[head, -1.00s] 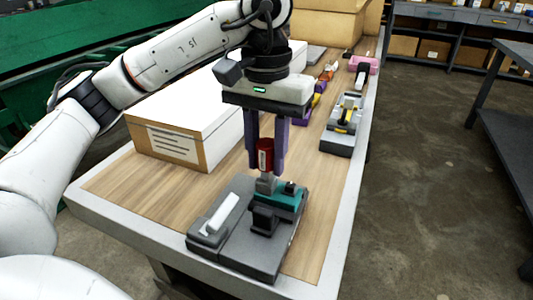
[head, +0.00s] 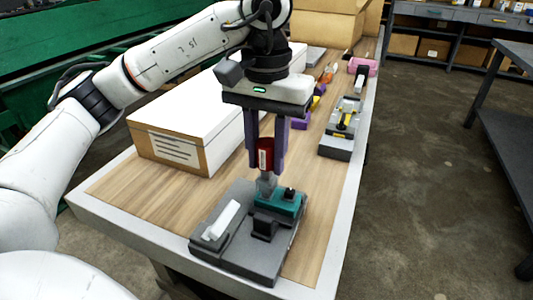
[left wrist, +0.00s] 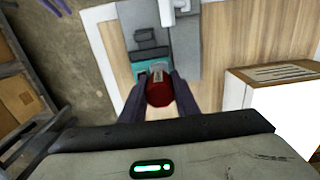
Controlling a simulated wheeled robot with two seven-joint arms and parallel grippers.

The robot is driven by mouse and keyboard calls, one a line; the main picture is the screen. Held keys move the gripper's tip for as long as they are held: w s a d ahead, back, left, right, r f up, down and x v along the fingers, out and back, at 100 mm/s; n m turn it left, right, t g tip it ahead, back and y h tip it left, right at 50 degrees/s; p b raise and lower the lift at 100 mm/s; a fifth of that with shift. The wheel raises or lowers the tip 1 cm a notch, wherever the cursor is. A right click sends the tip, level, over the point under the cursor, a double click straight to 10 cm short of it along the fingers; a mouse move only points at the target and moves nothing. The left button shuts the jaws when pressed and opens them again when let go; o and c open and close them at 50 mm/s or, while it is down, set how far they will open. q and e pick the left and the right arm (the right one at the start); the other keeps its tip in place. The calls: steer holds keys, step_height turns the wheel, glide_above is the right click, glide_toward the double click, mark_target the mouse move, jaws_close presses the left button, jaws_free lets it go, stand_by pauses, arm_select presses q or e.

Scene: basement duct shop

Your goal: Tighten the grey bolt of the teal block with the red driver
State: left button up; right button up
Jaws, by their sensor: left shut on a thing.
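My left gripper (head: 267,168) points straight down and is shut on the red driver (head: 265,150), which is upright. The driver's grey lower end (head: 266,184) is over the rear left part of the teal block (head: 284,205). The grey bolt is not clearly seen under it, so I cannot tell whether they touch. The block sits on a grey fixture (head: 228,250) at the table's near end. In the left wrist view the driver (left wrist: 160,92) is between the fingers, with the teal block (left wrist: 148,60) just beyond. My right gripper is not in view.
A white-topped box (head: 175,147) stands on the table (head: 120,190) left of the gripper. A second grey fixture (head: 338,146) with yellow and black parts and a pink item (head: 363,66) are farther back. Bare wood lies right of the teal block.

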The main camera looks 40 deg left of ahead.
mark_target(267, 142)
arm_select(q)
steer(key=shift+r+p, duration=1.35)
steer(key=shift+r, duration=0.2)
stand_by(1.1)
